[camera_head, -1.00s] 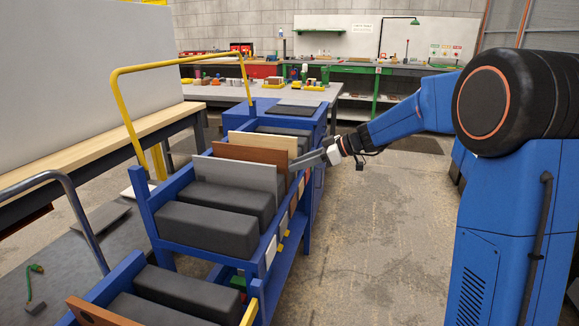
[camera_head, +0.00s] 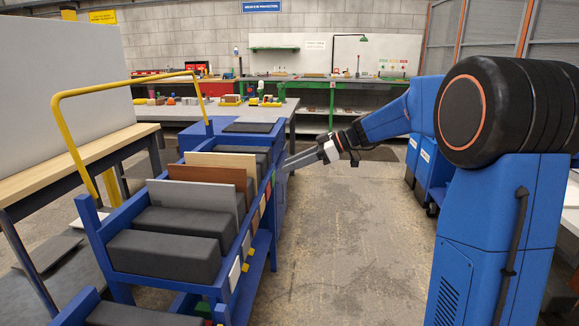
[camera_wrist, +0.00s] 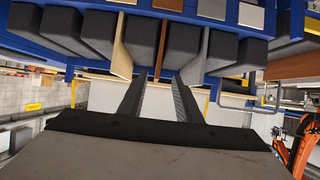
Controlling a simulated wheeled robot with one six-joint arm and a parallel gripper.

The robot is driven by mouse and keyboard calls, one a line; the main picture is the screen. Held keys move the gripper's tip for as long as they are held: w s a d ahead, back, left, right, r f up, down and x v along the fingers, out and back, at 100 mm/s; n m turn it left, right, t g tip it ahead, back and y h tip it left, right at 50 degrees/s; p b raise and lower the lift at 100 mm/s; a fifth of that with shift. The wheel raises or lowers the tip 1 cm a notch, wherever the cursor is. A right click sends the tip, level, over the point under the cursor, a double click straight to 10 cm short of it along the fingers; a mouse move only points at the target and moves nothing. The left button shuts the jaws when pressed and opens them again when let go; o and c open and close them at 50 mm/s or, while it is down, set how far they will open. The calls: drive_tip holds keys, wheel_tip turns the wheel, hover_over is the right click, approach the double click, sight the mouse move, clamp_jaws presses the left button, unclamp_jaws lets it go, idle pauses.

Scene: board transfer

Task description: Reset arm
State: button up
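A blue cart (camera_head: 232,262) holds a grey board (camera_head: 205,196), a brown board (camera_head: 208,175) and a tan board (camera_head: 221,161), upright between dark padded blocks. My gripper (camera_head: 287,164) is at the right side of the cart, level with its far part. It looks empty and clear of the boards. In the wrist view, which shows the cart along its top, my two fingers (camera_wrist: 160,95) are spread with a gap between them. A tan board (camera_wrist: 120,50) and a grey board (camera_wrist: 204,55) show beyond the fingertips there.
A yellow rail (camera_head: 90,95) rises over the cart's left side. A wooden-edged bench (camera_head: 100,146) stands to the left. A grey table (camera_head: 180,111) and a green workbench (camera_head: 330,85) stand behind. The concrete floor (camera_head: 345,240) right of the cart is clear.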

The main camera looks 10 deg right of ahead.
drive_tip(key=s+d+f+m+h, duration=0.1)
drive_tip(key=s+f+m+h, duration=0.2)
drive_tip(key=s, duration=0.8)
drive_tip(key=s+d+f+m+h, duration=0.1)
drive_tip(key=s+f+m+h, duration=0.15)
drive_tip(key=s, duration=0.85)
drive_tip(key=s+d+f+m+h, duration=0.1)
drive_tip(key=s+f+m+h, duration=0.25)
drive_tip(key=s, duration=0.75)
drive_tip(key=s+d+f+m+h, duration=0.1)
drive_tip(key=s+d+f+m, duration=0.1)
drive_tip(key=s, duration=0.2)
drive_tip(key=s+d+f+m+h, duration=0.1)
drive_tip(key=s+d+f+m, duration=0.1)
drive_tip(key=s, duration=0.3)
drive_tip(key=shift+s+d+f+m+t+h, duration=0.3)
drive_tip(key=shift+d+m, duration=0.2)
drive_tip(key=shift+d, duration=0.3)
drive_tip(key=shift+r, duration=0.1)
drive_tip(key=shift+c, duration=0.3)
